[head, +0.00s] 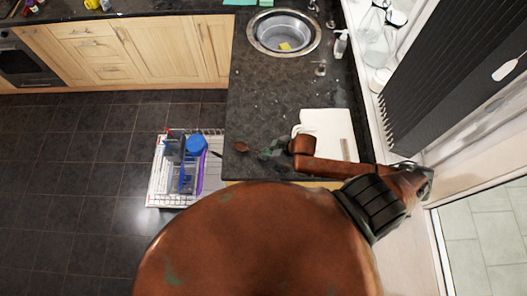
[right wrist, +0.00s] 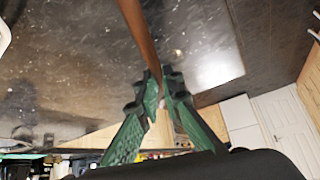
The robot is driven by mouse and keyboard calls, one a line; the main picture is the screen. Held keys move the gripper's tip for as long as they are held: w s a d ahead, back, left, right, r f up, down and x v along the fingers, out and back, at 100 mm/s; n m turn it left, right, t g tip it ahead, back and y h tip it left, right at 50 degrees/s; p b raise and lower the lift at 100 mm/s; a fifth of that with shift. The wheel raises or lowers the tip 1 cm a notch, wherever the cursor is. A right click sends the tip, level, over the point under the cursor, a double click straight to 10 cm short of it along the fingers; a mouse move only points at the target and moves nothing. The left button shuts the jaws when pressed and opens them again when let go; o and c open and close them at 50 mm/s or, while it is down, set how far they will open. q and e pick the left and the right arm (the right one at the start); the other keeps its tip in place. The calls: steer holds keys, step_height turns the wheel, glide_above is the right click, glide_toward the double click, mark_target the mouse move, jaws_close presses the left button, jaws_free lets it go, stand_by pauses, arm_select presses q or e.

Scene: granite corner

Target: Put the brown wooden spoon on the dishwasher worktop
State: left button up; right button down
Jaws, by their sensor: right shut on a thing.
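The brown wooden spoon (head: 241,147) is held by my right gripper (head: 268,152), its bowl pointing left near the left edge of the worktop in the head view. The right wrist view shows the green fingers (right wrist: 160,92) shut on the spoon's brown handle (right wrist: 140,35). The dark speckled worktop (head: 265,108) lies beneath the spoon and gripper; it also shows in the right wrist view (right wrist: 75,60). I cannot tell whether the spoon touches it. My left gripper is not in view.
A pulled-out dishwasher rack (head: 153,188) with blue and purple items is left of the worktop. A white board (head: 328,124) lies right of the gripper. A round sink (head: 262,46) is farther back, with bare worktop between. A soap bottle (head: 341,45) stands at the right.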

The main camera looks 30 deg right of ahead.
steer(key=shift+w+f, duration=0.2)
steer(key=shift+f, duration=0.85)
steer(key=shift+a, duration=0.1)
steer(key=shift+a+f, duration=0.1)
steer(key=shift+f, duration=0.1)
